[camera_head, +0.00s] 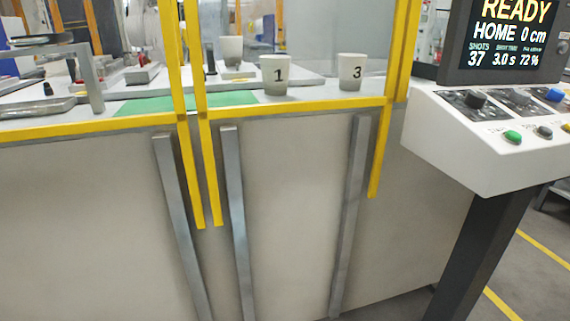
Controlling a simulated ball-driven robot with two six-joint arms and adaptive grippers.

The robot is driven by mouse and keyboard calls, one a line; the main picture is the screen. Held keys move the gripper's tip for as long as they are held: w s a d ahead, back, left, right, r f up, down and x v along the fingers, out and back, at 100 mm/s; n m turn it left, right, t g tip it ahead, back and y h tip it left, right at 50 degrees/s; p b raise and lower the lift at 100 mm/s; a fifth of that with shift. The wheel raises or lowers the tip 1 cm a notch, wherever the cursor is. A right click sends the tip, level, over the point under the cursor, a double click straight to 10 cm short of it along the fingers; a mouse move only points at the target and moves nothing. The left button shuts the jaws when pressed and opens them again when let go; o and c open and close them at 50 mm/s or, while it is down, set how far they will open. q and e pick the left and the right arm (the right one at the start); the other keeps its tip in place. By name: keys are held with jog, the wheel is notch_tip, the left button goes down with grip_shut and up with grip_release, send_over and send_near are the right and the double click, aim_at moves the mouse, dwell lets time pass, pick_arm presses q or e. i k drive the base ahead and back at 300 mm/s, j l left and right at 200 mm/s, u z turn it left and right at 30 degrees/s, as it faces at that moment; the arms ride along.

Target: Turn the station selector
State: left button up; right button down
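A white sloped control panel (450,135) stands at the right on a dark post. Its upper row has a black knob (475,99), a grey knob (519,96) and a blue knob (554,94), each on a dark plate. I cannot read their labels, so I cannot tell which is the station selector. Below them are a green button (513,137) and a dark button (544,132); another sits at the right edge, cut off. The screen (505,40) above reads READY, HOME 0 cm, 37 shots, 3.0 s, 72 %. Neither gripper is in view.
A grey cabinet (290,220) with a yellow frame (300,105) fills the left and middle. Cups marked 1 (273,75) and 3 (351,72) stand on its top, with another cup (230,50) behind. Grey floor (535,270) with yellow lines is clear at lower right.

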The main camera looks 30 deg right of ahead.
aim_at(475, 99)
jog(key=z, duration=2.25)
